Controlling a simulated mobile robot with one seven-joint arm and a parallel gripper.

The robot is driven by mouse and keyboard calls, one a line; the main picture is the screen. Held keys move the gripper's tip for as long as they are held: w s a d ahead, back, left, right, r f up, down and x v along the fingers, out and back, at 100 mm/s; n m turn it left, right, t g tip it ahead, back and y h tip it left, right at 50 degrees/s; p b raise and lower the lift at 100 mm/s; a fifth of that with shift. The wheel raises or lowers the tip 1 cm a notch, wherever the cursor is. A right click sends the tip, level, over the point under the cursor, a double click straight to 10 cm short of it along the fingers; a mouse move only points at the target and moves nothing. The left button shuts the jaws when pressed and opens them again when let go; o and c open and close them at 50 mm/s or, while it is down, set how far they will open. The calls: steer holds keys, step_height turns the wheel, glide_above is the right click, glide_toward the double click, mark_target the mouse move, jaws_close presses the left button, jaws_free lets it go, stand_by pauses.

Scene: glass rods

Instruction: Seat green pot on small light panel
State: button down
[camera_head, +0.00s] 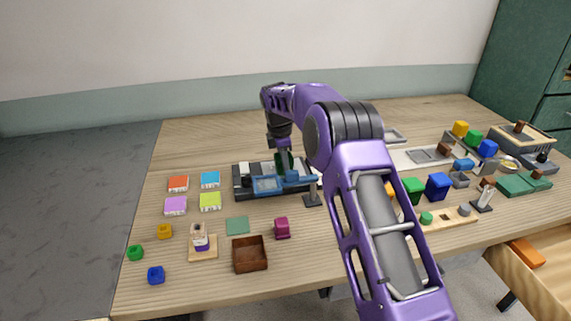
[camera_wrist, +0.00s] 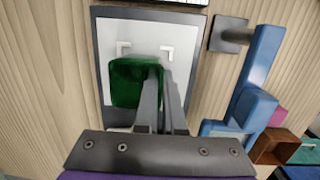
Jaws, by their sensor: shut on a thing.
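The green pot (camera_wrist: 133,84) is held at the tips of my gripper (camera_wrist: 158,86) in the wrist view. In the head view the pot (camera_head: 284,161) shows as a dark green shape below my wrist, partly hidden by the blue piece. The small light panel (camera_wrist: 181,42) is a white plate with a grey frame and pale corner marks, under and around the pot in the wrist view. The pot is over the panel, inside the frame and near the corner marks. I cannot tell whether it touches the plate. My fingers hide part of the panel.
A blue jointed piece (camera_wrist: 262,65) on a grey-footed stand (camera_wrist: 228,34) is close right of the panel. A brown open box (camera_head: 249,254), green pad (camera_head: 237,225) and magenta block (camera_head: 282,228) lie nearer the front. Coloured cards (camera_head: 176,205) lie left.

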steer(key=c, duration=0.9)
jaws_free()
steer(key=shift+c, duration=0.2)
